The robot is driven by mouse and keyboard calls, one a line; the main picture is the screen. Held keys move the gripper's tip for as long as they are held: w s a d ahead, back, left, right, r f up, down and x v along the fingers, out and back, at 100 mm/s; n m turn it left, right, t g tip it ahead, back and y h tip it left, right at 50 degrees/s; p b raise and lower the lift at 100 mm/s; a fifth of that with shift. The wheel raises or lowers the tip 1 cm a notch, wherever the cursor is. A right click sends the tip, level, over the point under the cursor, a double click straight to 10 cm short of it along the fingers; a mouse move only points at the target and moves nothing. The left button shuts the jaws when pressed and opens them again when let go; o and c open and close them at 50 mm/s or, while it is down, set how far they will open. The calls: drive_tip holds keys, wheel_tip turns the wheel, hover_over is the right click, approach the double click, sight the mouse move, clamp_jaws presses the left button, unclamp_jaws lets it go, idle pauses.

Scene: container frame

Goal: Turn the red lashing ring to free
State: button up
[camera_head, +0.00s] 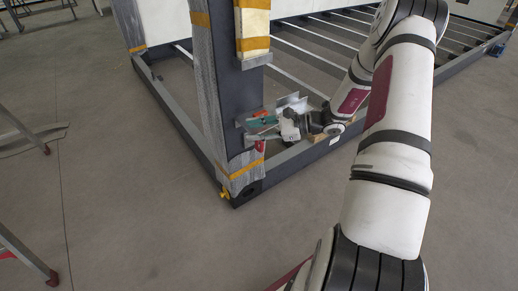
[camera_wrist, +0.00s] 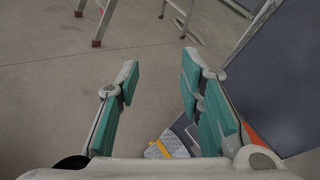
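A small red part (camera_head: 260,146), which looks like the lashing ring, sits low on the dark corner post of the container frame, just above the yellow-banded wrapping. My gripper (camera_head: 262,124) is beside the post, slightly above the red part. In the wrist view my gripper (camera_wrist: 159,60) is open, its two teal-padded fingers wide apart with nothing between the tips. An orange-red piece (camera_wrist: 251,132) shows at the outer side of the right finger, partly hidden by it; I cannot tell whether they touch. The ring's exact angle is too small to tell.
The corner post (camera_head: 228,100) rises from the frame's bottom rail (camera_head: 300,158), with slatted bars behind. A small yellow part (camera_head: 224,194) is at the bottom corner. Ladder-like legs (camera_head: 25,130) stand at left. The grey floor in front is clear.

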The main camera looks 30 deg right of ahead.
drive_tip(key=d+f+m+t+h+b, duration=0.2)
drive_tip(key=d+f+m+t, duration=0.3)
drive_tip(key=f, duration=0.4)
drive_tip(key=m+t+h+b, duration=0.3)
drive_tip(key=m+h, duration=0.2)
drive_tip(key=m, duration=0.2)
approach(263, 145)
drive_tip(key=b+x, duration=0.3)
drive_tip(key=x, duration=0.8)
drive_tip(key=shift+d+b, duration=0.15)
drive_tip(key=shift+b, duration=0.2)
clamp_jaws()
